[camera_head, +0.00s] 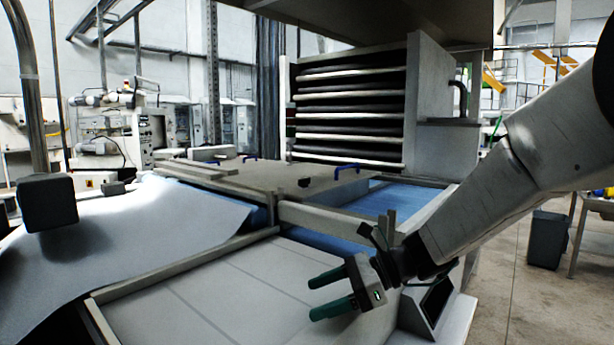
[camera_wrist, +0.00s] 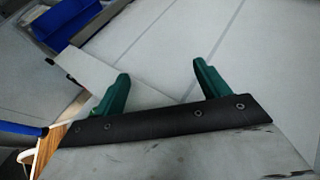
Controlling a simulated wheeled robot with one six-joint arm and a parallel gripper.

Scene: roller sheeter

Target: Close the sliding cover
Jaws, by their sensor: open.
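The sliding cover (camera_head: 275,180) looks to be the flat beige panel lying over the machine bed in the head view. A blue handle (camera_head: 347,169) stands up near its right end, and another blue handle (camera_head: 249,158) is at its far edge. A blue surface (camera_head: 395,199) shows uncovered to the right of the panel. My gripper (camera_head: 314,298) is open and empty, in front of and below the cover, apart from both handles. Its green fingers point left over the pale tiled bed.
A grey crossbar (camera_head: 335,222) runs between the cover and the front bed (camera_head: 200,295). A white sheet (camera_head: 130,230) slopes down at left, under a hanging dark block (camera_head: 48,202). A dark screen box (camera_head: 432,303) sits near my arm.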

